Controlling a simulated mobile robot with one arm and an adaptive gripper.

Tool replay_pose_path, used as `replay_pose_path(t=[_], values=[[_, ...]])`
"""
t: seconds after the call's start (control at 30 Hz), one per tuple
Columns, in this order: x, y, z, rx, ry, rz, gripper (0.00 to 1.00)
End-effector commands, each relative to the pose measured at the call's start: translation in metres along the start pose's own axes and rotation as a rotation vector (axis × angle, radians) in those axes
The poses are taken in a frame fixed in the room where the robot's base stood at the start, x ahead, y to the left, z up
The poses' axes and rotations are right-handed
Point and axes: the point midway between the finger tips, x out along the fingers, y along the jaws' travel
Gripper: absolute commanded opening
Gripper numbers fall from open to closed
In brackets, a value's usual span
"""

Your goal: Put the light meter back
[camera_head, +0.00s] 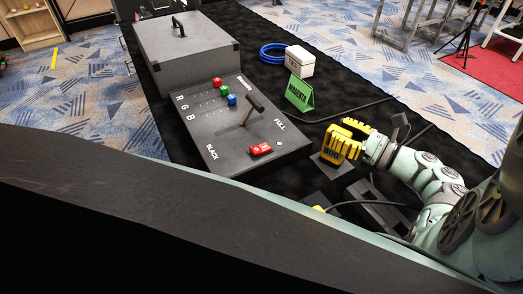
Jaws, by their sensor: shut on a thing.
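The light meter (331,155) is a small dark and yellow device with a lit orange readout. It is at the right of the black-covered table, just above or on a small grey block (325,171); I cannot tell whether it touches it. My gripper (345,137), with yellow fingers, reaches in from the right and is shut on the meter. The fingers hide part of it.
A grey console (215,150) with coloured sliders, an upright lever (254,103) and a red item (260,149) stands left of my gripper.

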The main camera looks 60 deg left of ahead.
Motion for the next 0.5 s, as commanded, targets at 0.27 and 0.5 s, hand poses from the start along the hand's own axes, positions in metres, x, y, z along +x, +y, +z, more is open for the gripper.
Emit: replay_pose_path(t=[0.27,0.5], values=[[-0.0003,-0.0001,-0.0021,0.001,0.001,-0.001,0.59],[-0.0005,-0.0002,-0.0022,0.001,0.001,-0.002,0.61]])
